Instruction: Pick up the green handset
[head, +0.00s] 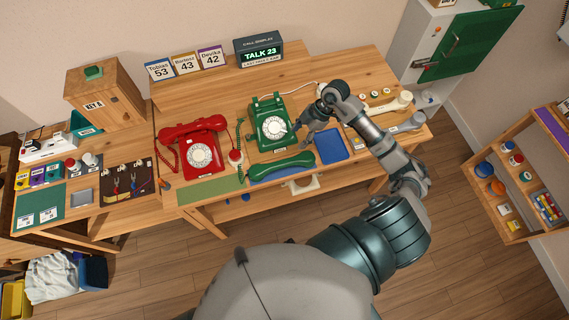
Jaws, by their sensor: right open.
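The green handset (282,167) lies off its cradle on a blue mat at the front edge of the table, in the head view. The green dial phone (271,124) stands just behind it, with a coiled green cord at its left. My right gripper (303,142) is open above the table, to the right of the green phone and behind the handset's right end. It looks apart from the handset and holds nothing that I can see. My left gripper is out of view.
A red phone (202,151) with its handset on stands to the left. A blue tray (331,145) lies right of the handset. A green mat (211,190) is bare at the front left. A display box (259,49) reading TALK 23 stands at the back.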

